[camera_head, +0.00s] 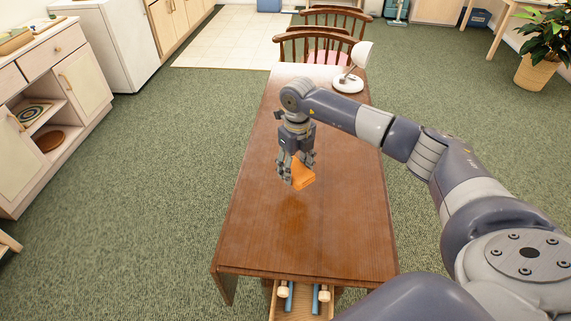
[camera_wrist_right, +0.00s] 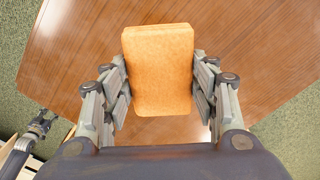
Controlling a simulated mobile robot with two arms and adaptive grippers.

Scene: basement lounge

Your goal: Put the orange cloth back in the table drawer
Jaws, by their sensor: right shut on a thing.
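The orange cloth (camera_head: 303,178) is a folded block. In the right wrist view the cloth (camera_wrist_right: 158,70) sits between the fingers, with a finger against each side. My right gripper (camera_head: 297,178) is shut on it and holds it over the middle of the brown wooden table (camera_head: 275,230). How high it is above the table is hard to tell. The table drawer (camera_head: 300,308) is pulled open at the near end of the table, with several blue and pale items in it. My left gripper is not seen in the head view; a dark gripper (camera_wrist_right: 38,127) shows small at the left of the right wrist view, its jaws unclear.
A white lamp (camera_head: 350,75) stands at the table's far end, with wooden chairs (camera_head: 315,45) behind. A cabinet (camera_head: 50,100) is at the left and a potted plant (camera_head: 545,50) at the right. The near half of the tabletop is clear.

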